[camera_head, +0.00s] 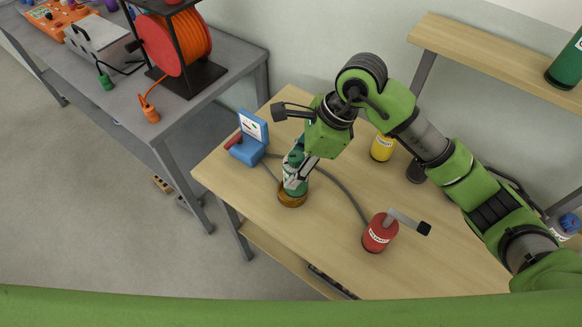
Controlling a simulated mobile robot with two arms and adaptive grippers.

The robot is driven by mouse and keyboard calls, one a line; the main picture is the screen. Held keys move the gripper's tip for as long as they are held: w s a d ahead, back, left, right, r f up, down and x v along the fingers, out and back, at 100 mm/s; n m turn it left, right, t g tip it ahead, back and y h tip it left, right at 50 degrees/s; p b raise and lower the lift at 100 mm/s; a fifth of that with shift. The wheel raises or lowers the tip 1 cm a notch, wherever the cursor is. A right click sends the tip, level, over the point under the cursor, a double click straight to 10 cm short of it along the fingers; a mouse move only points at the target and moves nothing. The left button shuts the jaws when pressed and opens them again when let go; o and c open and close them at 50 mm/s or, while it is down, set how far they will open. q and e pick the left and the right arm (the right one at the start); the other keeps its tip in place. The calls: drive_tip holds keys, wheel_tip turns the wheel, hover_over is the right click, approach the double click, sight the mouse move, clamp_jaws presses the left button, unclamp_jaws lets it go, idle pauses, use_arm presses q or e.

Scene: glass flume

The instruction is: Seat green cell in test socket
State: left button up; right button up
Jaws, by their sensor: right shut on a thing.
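My right gripper (296,184) reaches down over the wooden table and is shut around the green cell (293,160). The cell is upright or nearly so and partly hidden by the fingers. Directly below is a round amber-brown socket (292,200) on the table. The cell's lower end is at the socket's mouth in this view; I cannot tell whether it is inside or just above. A blue test meter (247,150) with a white display stands to the left of the socket. My left gripper is not in view.
A red canister (378,235) with a lever stands at the front right, near a grey cable (349,198). A yellow can (382,148) and a dark cylinder (416,172) stand behind. A wooden shelf (500,66) bears another green cylinder (567,66). A grey bench (200,100) holds an orange reel.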

drive_tip(key=shift+w+a+f, duration=0.3)
drive_tip(key=shift+w+f, duration=0.1)
drive_tip(key=shift+f, duration=0.15)
drive_tip(key=f+p, duration=0.2)
drive_tip(key=shift+w+a+f, duration=0.15)
drive_tip(key=shift+w+f, duration=0.05)
drive_tip(key=shift+f, duration=0.65)
drive_tip(key=shift+f, duration=0.15)
drive_tip(key=shift+f, duration=0.1)
drive_tip(key=o, duration=1.3)
